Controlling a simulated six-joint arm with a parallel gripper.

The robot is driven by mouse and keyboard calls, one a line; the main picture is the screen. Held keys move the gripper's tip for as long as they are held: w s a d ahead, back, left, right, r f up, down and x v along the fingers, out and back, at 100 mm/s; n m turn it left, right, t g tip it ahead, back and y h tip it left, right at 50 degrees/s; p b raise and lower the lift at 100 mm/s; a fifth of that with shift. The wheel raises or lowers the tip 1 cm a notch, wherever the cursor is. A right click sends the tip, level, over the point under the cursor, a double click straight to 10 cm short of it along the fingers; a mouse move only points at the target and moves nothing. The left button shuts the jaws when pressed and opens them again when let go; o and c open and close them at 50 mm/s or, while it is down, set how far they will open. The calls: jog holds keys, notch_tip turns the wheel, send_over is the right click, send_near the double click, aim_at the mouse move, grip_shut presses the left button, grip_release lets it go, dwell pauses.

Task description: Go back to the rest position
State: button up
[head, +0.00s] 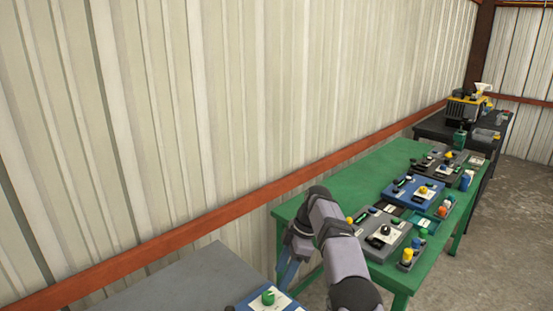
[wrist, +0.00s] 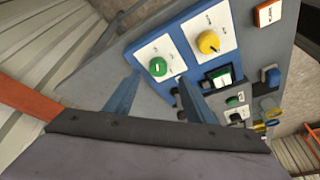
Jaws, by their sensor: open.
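My gripper (wrist: 157,88) is open and empty, with its two blue fingers apart in the wrist view. A blue panel (wrist: 183,26) on a grey table lies beyond the fingers. A green knob (wrist: 158,67) on a white plate shows just past the fingertips, and a yellow knob (wrist: 208,42) is to its right. I cannot tell the exact gap to the panel. In the head view my gripper (head: 284,272) points down near the right edge of the grey table (head: 185,287), partly hidden by my arm. The green knob (head: 268,297) shows at the bottom edge.
A green table (head: 375,168) with several control panels stands to the right, behind my arm. A dark table (head: 436,128) with a yellow and black machine (head: 465,108) is farther back. A corrugated wall (head: 220,90) with a red rail (head: 215,217) runs along the left. Concrete floor (head: 510,215) is clear at right.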

jog(key=s+d+r+m+h, duration=0.25)
jog(key=s+d+m, duration=0.45)
jog(key=s+m, duration=0.45)
jog(key=s+d+f+m, duration=0.1)
jog(key=s+d+m, duration=0.1)
jog(key=s, duration=0.5)
jog(key=s+d+f+m+h, duration=0.1)
jog(key=s+d+f+m, duration=0.1)
jog(key=s, duration=0.6)
jog(key=s+d+f+m+t, duration=0.1)
jog(key=s+d+f+m, duration=0.1)
jog(key=s, duration=0.6)
jog(key=shift+s+f+m, duration=0.2)
jog(key=shift+m, duration=0.55)
